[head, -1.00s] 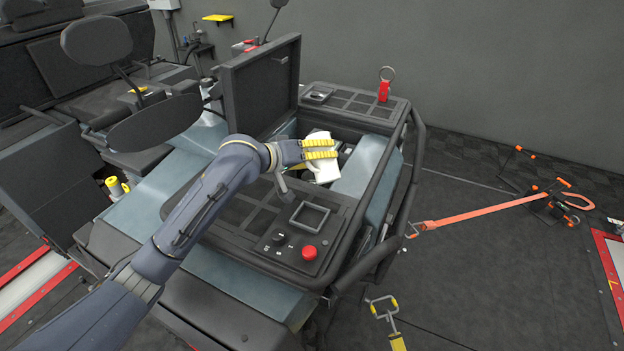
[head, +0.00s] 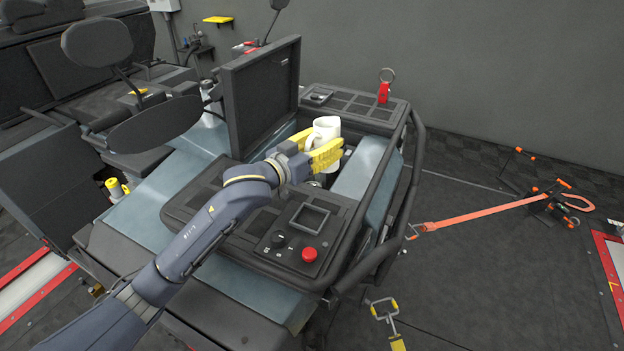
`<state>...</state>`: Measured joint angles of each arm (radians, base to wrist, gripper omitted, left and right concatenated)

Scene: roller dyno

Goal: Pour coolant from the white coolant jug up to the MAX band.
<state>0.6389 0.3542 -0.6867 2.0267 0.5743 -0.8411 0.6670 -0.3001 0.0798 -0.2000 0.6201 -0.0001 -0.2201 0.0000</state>
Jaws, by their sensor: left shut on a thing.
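The white coolant jug (head: 326,129) stands out above the open bay in the vehicle's front, roughly upright. My left gripper (head: 322,151) has its yellow fingers shut on the jug, one finger on each side. The jug's lower part is partly hidden by the fingers. The coolant reservoir and its MAX band cannot be made out; the bay under the jug is mostly hidden by my gripper and arm. My right gripper is not in view.
A raised dark lid (head: 262,95) stands just left of the jug. A black tube bumper (head: 408,170) runs along the bay's right side. A panel with a red button (head: 309,254) lies in front. An orange strap (head: 480,214) is on the right floor.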

